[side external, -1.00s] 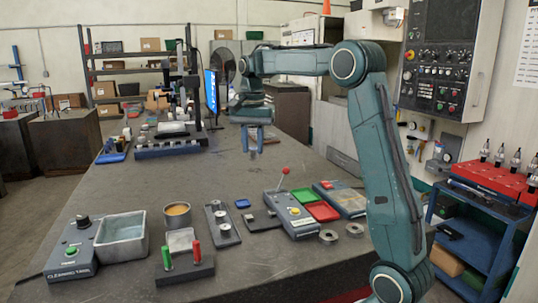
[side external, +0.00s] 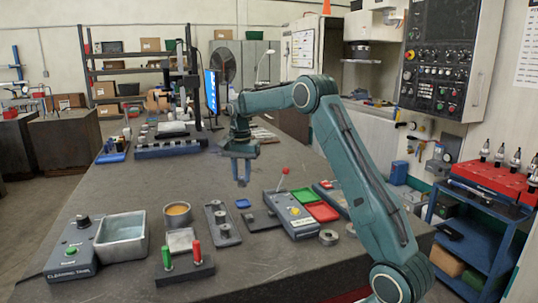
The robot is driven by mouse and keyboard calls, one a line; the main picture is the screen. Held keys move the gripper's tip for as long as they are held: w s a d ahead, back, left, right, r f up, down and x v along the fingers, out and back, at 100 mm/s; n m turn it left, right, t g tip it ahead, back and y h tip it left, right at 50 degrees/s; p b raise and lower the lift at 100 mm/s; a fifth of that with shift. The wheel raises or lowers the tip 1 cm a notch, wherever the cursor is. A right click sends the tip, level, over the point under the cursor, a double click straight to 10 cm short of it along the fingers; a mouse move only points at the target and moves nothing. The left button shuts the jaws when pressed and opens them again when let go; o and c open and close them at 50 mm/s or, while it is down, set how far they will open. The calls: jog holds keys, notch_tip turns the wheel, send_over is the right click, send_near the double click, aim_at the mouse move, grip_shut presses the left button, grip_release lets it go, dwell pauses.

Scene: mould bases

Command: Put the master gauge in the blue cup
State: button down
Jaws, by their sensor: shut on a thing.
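My gripper (side external: 241,179) points down above the middle of the bench. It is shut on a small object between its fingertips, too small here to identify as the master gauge. A small blue piece (side external: 242,203), possibly the blue cup, lies on the bench just below and in front of the gripper in the picture. Its hollow cannot be made out. The gripper is apart from it, above the bench top. No other thing that looks like a blue cup is clear.
A metal tub (side external: 122,238) is front left. The bench's middle (side external: 160,180) is clear.

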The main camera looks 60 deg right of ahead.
jog(key=shift+f, duration=0.1)
jog(key=shift+f, duration=2.9)
jog(key=c, duration=1.1)
grip_release()
jog(key=shift+o, duration=0.2)
notch_tip(320, 180, up, 14)
jog(key=shift+f, duration=0.1)
